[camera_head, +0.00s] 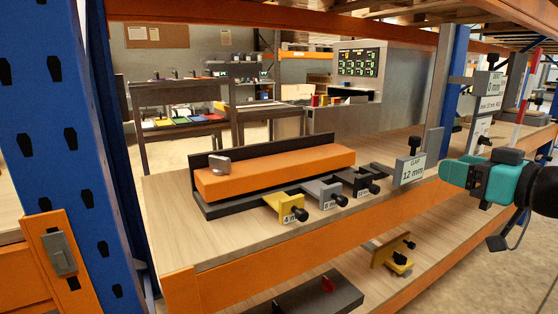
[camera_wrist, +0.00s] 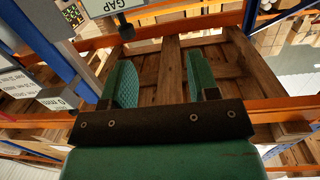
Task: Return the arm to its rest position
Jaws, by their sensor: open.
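My gripper (camera_wrist: 160,78) shows in the wrist view as two green ridged fingers standing well apart, with nothing held between them. In the head view my teal gripper (camera_head: 465,174) is at the right edge, in front of the shelf and right of the "GAP 12 mm" sign (camera_head: 412,170). It is clear of the orange block (camera_head: 275,172) in the black tray on the shelf. Much of my arm is outside the head view.
Yellow, grey and black gauge pieces (camera_head: 286,206) with knobs sit in front of the orange block. A blue upright (camera_head: 60,130) stands at left. The orange shelf beam (camera_head: 300,247) runs below my gripper. Wooden slats (camera_wrist: 160,70) show beyond my fingers.

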